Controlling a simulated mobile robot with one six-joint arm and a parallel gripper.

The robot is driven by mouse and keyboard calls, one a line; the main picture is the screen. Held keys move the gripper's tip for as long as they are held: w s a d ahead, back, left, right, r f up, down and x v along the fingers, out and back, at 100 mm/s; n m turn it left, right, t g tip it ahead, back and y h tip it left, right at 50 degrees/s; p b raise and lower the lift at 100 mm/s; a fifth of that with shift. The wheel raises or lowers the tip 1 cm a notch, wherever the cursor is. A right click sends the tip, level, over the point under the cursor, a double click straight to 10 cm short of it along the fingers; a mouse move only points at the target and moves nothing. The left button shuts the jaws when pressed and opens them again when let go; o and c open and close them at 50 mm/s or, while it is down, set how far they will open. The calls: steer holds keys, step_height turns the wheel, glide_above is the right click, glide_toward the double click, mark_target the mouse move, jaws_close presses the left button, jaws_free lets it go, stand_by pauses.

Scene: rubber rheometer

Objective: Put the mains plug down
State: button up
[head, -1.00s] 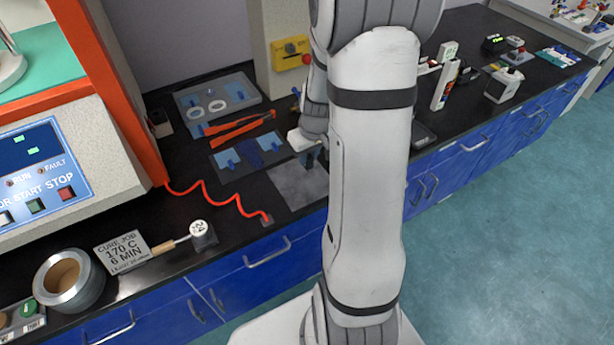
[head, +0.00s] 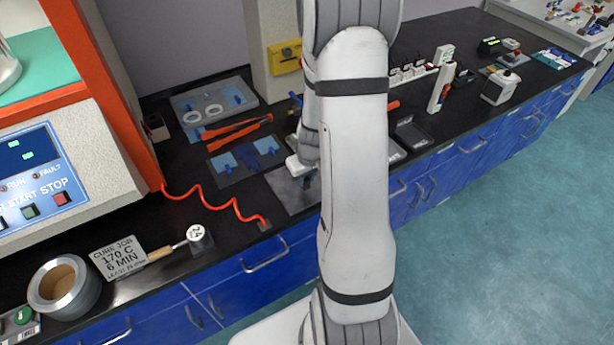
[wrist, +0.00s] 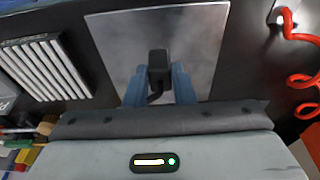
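The mains plug (wrist: 158,62) is a small black block with a dark cable end showing below it in the wrist view. My gripper (wrist: 158,82) has its two blue fingers shut on the plug, one on each side. It is over a bare grey metal plate (wrist: 200,40). I cannot tell whether the plug touches the plate. In the head view my gripper (head: 306,182) is above the same plate (head: 283,196), near the bench's front edge. My arm hides part of the plate, and the plug cannot be made out there.
Red-orange tongs (head: 238,130) and a dark mat with blue pieces (head: 225,165) lie behind the plate. A coiled red cord (head: 210,198) lies to its left. A white power strip (head: 412,74) with plugs stands at the back right. A ribbed block (wrist: 45,68) is beside the plate.

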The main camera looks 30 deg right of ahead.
steer(key=o, duration=0.4)
steer(key=shift+r, duration=0.1)
steer(key=shift+r+p, duration=0.2)
steer(key=shift+p, duration=0.15)
step_height(320, 180, up, 11)
steer(key=s, duration=0.2)
steer(key=shift+t, duration=0.5)
steer(key=s+a+r, duration=0.6)
steer(key=s+a, duration=0.1)
steer(key=s+a+r, duration=0.7)
steer(key=shift+r, duration=0.1)
